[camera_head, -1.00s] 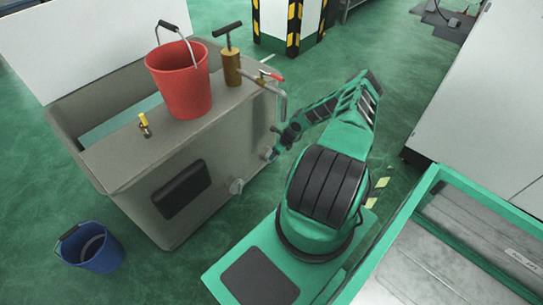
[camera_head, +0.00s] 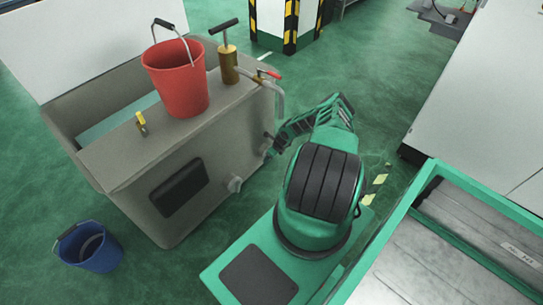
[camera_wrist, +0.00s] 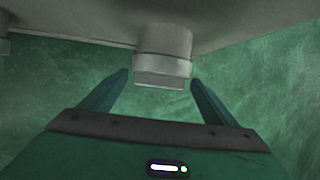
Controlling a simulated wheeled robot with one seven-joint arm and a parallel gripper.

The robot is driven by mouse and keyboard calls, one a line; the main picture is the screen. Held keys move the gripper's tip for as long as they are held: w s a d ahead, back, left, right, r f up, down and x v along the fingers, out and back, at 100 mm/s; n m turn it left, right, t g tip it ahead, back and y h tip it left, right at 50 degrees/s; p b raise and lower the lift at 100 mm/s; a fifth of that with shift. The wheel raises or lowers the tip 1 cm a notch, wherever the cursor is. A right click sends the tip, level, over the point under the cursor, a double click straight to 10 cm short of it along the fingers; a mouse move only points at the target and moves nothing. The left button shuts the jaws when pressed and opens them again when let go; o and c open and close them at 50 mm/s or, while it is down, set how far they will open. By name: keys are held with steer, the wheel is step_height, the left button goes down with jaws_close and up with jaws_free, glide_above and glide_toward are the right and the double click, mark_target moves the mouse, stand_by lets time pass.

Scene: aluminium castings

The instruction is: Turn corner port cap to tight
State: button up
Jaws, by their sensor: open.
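The corner port cap (camera_wrist: 162,70) is a short pale grey cylinder with a collar, jutting from the tank's underside edge in the wrist view. In the head view the cap (camera_head: 265,147) is a small pale shape at the tank's right corner, partly hidden by my arm. My gripper (camera_wrist: 159,80) is open, with one dark green finger on each side of the cap. Gaps show between both fingers and the cap, so it is not gripped. In the head view my gripper (camera_head: 273,141) is small and close to the tank corner.
The grey tank (camera_head: 140,205) carries a red bucket (camera_head: 178,82), a brass hand pump (camera_head: 228,65) and a small brass valve (camera_head: 141,124). Another pale port (camera_head: 234,184) sits on its front face. A blue bucket (camera_head: 90,250) stands on the floor. A green-framed table (camera_head: 400,215) is at right.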

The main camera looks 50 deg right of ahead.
steer(key=shift+c, duration=0.3)
steer(key=c, duration=0.7)
steer(key=shift+d, duration=0.1)
steer(key=shift+y, duration=0.3)
steer(key=shift+d+y, duration=0.15)
steer(key=shift+y, duration=0.35)
steer(key=shift+w, duration=0.1)
steer(key=o, duration=0.8)
steer(key=shift+c, duration=0.2)
